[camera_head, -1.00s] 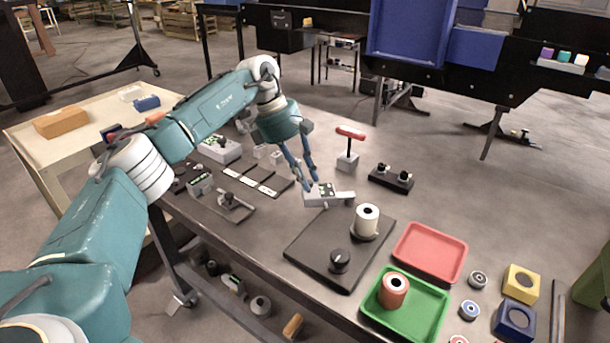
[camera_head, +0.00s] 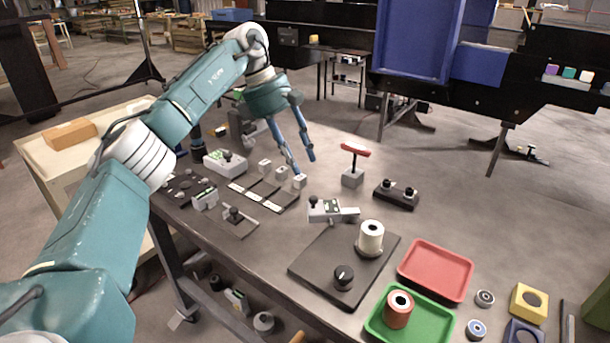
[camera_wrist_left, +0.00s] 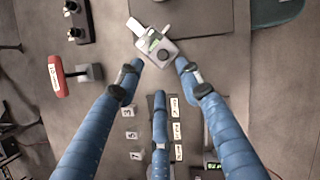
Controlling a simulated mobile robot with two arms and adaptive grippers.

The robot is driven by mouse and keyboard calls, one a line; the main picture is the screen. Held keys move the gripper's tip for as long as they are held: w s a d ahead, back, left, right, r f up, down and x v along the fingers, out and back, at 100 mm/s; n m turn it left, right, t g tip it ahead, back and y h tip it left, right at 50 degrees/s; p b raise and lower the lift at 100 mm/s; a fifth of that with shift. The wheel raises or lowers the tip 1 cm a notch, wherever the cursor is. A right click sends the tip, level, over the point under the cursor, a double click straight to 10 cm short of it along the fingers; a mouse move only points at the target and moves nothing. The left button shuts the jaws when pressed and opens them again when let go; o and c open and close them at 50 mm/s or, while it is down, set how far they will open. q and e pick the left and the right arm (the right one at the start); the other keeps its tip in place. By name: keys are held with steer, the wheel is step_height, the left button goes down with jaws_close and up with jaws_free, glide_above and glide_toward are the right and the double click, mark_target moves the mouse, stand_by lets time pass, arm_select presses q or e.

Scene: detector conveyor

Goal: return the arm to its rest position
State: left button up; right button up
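My left arm, teal with white joints, reaches in from the left in the head view. My left gripper (camera_head: 304,166) has blue fingers that stand apart with nothing between them. It hangs above the far part of the table (camera_head: 330,250), near the labelled strips with small grey blocks (camera_head: 265,188). In the left wrist view the fingers (camera_wrist_left: 158,70) are spread, with the grey joystick device (camera_wrist_left: 155,42) beyond their tips. My right gripper is not in view.
A red-handled lever (camera_head: 354,152) and a black two-knob box (camera_head: 396,194) stand right of the gripper. A black plate (camera_head: 315,262) carries a white spool (camera_head: 371,238). A red tray (camera_head: 436,270) and a green tray (camera_head: 440,322) holding a red spool (camera_head: 398,309) lie at right.

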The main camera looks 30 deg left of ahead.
arm_select(q)
steer(key=shift+v, duration=1)
